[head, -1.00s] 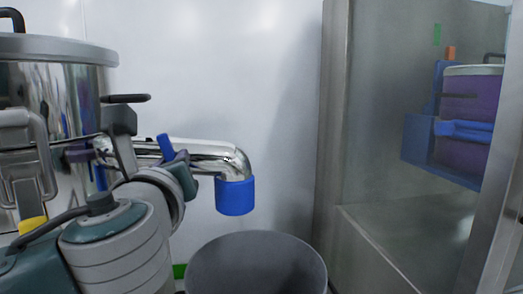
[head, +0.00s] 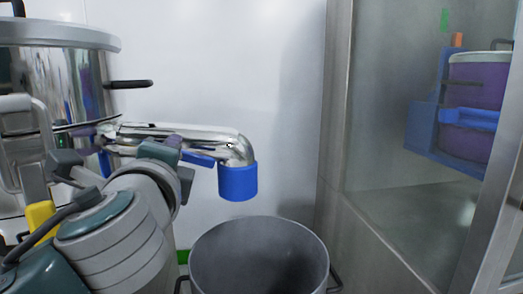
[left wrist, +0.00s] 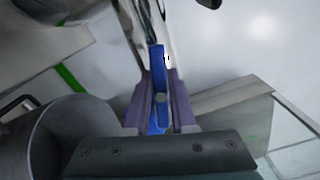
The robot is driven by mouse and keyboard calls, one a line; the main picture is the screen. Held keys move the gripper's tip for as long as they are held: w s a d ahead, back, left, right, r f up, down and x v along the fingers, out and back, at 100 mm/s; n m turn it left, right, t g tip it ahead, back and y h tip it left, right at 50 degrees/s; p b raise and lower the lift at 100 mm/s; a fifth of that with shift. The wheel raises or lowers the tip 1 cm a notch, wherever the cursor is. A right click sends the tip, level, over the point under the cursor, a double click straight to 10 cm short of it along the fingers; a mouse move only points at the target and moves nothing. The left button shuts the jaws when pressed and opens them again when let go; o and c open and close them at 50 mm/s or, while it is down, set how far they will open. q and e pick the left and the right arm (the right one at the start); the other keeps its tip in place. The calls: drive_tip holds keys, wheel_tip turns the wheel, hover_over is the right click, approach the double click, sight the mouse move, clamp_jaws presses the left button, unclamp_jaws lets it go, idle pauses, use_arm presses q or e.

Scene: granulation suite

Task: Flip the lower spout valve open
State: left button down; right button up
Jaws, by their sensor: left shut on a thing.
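The blue lever of the lower spout valve (head: 200,160) lies nearly along the shiny metal spout pipe (head: 215,135) in the head view. My left gripper (head: 174,146) is at the lever on the near side of the pipe and hides part of it. In the left wrist view, the lever (left wrist: 157,62) stands between the two purple fingers of my left gripper (left wrist: 159,90), which are shut on it. The spout bends down to a blue end collar (head: 238,182). My right gripper is not in view.
A grey open bin (head: 203,252) stands under the spout and also shows in the left wrist view (left wrist: 40,150). A steel vessel (head: 75,70) with a black side handle is at left. A glass-fronted cabinet (head: 390,90) with a purple drum (head: 475,95) is at right.

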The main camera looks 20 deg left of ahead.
use_arm(q)
drive_tip(key=shift+f+n+b, duration=0.2)
drive_tip(key=shift+n+b, duration=0.3)
drive_tip(key=shift+n, duration=1.5)
drive_tip(key=c, duration=0.8)
unclamp_jaws()
drive_tip(key=shift+o, duration=0.2)
drive_tip(key=shift+s, duration=0.1)
drive_tip(key=p+v, duration=0.1)
drive_tip(key=v, duration=0.8)
drive_tip(key=shift+s+d, duration=0.25)
drive_tip(key=shift+s, duration=0.05)
